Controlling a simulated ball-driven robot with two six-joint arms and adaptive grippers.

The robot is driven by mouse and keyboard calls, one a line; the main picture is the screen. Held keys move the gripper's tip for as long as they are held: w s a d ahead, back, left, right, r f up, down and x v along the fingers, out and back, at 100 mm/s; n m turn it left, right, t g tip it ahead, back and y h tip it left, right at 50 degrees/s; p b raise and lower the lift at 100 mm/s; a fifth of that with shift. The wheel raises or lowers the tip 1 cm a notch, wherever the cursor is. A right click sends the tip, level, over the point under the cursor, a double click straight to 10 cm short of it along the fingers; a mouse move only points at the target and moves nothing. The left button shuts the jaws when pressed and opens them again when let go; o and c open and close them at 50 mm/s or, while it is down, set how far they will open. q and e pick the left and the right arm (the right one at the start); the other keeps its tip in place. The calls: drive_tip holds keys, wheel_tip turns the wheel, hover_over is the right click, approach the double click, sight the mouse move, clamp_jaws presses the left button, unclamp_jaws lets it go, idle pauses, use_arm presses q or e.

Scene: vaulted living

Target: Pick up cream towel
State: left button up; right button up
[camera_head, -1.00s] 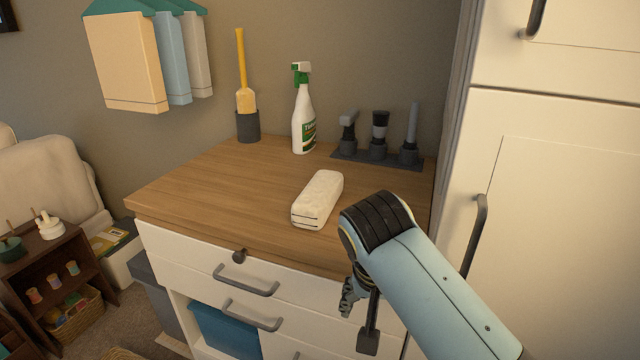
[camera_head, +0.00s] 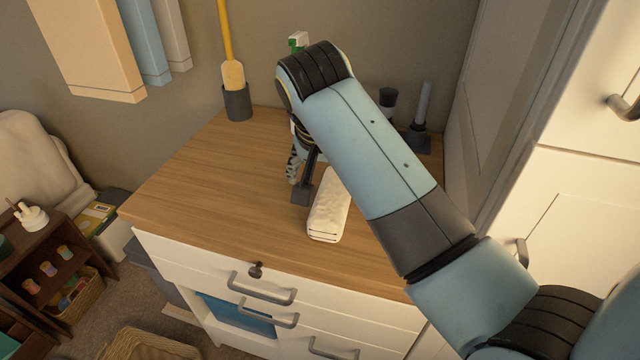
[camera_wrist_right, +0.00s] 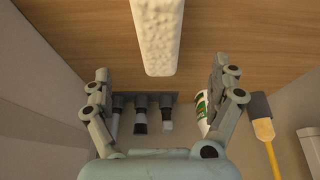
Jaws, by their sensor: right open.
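The cream towel (camera_head: 326,218) is a folded, rolled bundle on the wooden top of the white drawer cabinet, near its front right. My right arm covers part of its right side in the head view. My right gripper (camera_head: 298,190) hangs over the cabinet top just left of the towel. In the right wrist view the gripper (camera_wrist_right: 157,88) is open and empty. There the towel (camera_wrist_right: 157,30) lies beyond the fingertips, centred between the two fingers. My left gripper is not in view.
A holder with several dark-handled tools (camera_wrist_right: 140,105) stands at the back of the top. The spray bottle (camera_head: 298,42) is mostly hidden behind my arm. A yellow-handled brush in a grey cup (camera_head: 237,100) stands at the back left. A tall white cupboard (camera_head: 570,190) bounds the right side.

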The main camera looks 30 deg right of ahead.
sight(332, 196)
drive_tip(key=x, duration=0.3)
drive_tip(key=shift+s+d+f, duration=0.15)
drive_tip(key=shift+d+f, duration=0.1)
drive_tip(key=shift+f, duration=0.15)
drive_tip(key=shift+w+d+f, duration=0.15)
drive_tip(key=shift+w+f, duration=0.25)
drive_tip(key=shift+f, duration=0.2)
drive_tip(key=x, duration=0.4)
drive_tip(key=shift+w+d+f+p, duration=0.2)
drive_tip(key=shift+f+p, duration=0.1)
drive_tip(key=shift+p, duration=0.1)
drive_tip(key=shift+a, duration=0.1)
drive_tip(key=c, duration=1.4)
